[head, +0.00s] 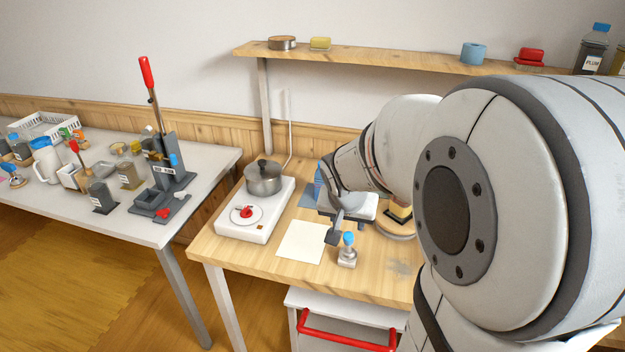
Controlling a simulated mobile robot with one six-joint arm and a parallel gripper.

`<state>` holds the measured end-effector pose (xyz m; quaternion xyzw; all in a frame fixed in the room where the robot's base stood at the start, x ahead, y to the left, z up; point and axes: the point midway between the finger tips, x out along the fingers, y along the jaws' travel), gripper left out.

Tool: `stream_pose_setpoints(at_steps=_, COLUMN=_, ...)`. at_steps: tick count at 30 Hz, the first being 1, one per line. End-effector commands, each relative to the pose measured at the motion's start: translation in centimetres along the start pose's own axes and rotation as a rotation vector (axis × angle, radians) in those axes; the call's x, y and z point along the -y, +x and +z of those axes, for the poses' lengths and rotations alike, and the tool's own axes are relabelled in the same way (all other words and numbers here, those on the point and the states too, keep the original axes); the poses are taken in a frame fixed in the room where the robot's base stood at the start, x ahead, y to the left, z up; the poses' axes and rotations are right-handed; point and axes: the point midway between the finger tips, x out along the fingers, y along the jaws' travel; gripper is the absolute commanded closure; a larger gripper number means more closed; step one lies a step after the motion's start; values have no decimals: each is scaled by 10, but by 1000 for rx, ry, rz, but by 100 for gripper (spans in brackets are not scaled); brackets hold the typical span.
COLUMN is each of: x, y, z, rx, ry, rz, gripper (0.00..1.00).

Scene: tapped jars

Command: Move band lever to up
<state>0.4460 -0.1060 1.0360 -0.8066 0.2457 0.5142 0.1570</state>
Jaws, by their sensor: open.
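A dark grey machine (168,178) stands on the grey table at the left. It has a long lever with a red handle (146,72) that points up, tilted slightly left. A small label on the machine is too small to read, so I cannot tell for certain which lever is the band lever. A smaller lever with a red knob (73,147) stands further left, behind a dark box. My gripper (336,228) is open over the wooden table, just left of a blue-topped metal jar, far from both levers. My arm hides part of the gripper and much of the right side.
A pot (264,178) sits on a white hotplate (254,222) on the wooden table (270,272). A cream sheet (303,241) lies beside it. The blue-topped jar (347,250) stands near my gripper. Several jars and a white basket (45,124) crowd the left table. A shelf (400,57) runs above.

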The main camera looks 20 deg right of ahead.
Motion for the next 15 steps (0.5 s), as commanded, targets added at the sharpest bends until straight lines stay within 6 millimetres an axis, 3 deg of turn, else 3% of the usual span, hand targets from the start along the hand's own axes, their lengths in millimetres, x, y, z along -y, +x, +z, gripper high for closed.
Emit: stream_pose_setpoints(at_steps=15, x=-1, y=40, z=1, rx=2, ry=-1, rz=1, gripper=60)
